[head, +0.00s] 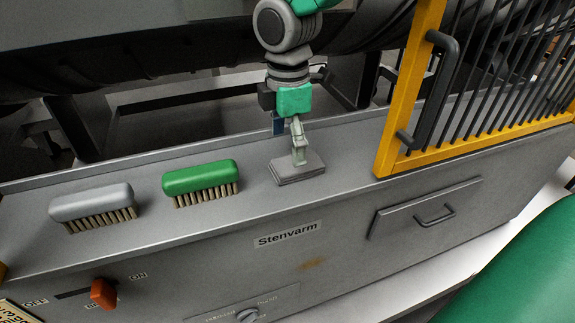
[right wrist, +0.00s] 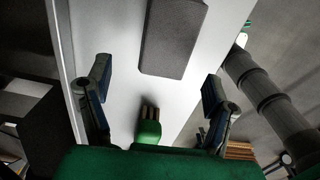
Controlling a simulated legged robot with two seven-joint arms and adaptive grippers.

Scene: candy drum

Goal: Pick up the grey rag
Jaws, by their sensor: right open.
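The grey rag (head: 312,168) lies folded into a flat pad on the grey metal ledge (head: 235,214), to the right of the green brush. My right gripper (head: 289,146) points down at the rag from above, and one finger overlaps it in the head view. I cannot tell whether that finger touches it. In the right wrist view, my right gripper (right wrist: 157,75) has its fingers wide apart with nothing between them. The rag (right wrist: 173,38) shows there near the top, beyond the fingertips. My left gripper is not in view.
A green brush (head: 196,178) and a grey brush (head: 92,202) lie on the ledge to the left, bristles down. A yellow-framed guard (head: 400,100) with black bars and a handle stands to the right. An orange switch (head: 103,293) is on the front panel.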

